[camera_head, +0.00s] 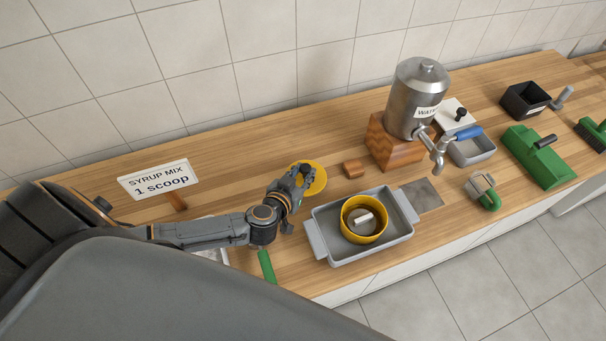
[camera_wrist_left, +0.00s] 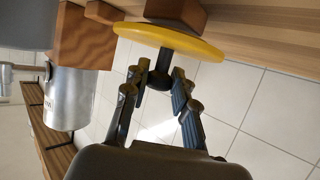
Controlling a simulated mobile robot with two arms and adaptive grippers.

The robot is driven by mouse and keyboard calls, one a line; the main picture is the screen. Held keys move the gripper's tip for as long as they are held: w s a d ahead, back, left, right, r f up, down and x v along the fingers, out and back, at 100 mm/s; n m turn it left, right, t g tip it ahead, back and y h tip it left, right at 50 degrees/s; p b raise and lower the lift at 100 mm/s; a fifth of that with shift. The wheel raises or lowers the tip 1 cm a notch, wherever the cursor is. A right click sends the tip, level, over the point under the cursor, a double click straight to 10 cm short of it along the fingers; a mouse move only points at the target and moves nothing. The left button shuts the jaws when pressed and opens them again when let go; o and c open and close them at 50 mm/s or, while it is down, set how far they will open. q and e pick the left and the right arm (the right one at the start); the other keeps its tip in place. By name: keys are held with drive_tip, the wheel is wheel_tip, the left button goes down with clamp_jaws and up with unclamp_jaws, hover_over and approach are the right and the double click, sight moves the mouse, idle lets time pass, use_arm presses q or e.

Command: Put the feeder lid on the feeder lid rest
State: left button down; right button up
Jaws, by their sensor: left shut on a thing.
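The feeder lid, a yellow disc (camera_head: 316,177) with a dark knob, is held by my left gripper (camera_head: 296,186), which partly covers it in the head view. In the left wrist view the gripper (camera_wrist_left: 158,90) is shut on the dark knob of the lid (camera_wrist_left: 170,42). That view is upside down. A brown wooden block (camera_wrist_left: 178,12), perhaps the lid rest, is directly under the lid; I cannot tell whether they touch. The lid hides this block in the head view. The yellow feeder bowl (camera_head: 349,221) is open in a grey tray (camera_head: 325,250). My right gripper is out of view.
A small wooden block (camera_head: 353,169) stands right of the lid. Beyond it is the metal water dispenser (camera_head: 412,100) on a wooden stand (camera_head: 388,147). A syrup sign (camera_head: 158,181) stands left. A green-handled thing (camera_head: 266,266) lies near the front edge.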

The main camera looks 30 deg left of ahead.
use_arm(q)
drive_tip(key=shift+f, duration=0.35)
drive_tip(key=shift+f, duration=0.1)
drive_tip(key=c, duration=1.1)
unclamp_jaws()
drive_tip(key=v, duration=1.2)
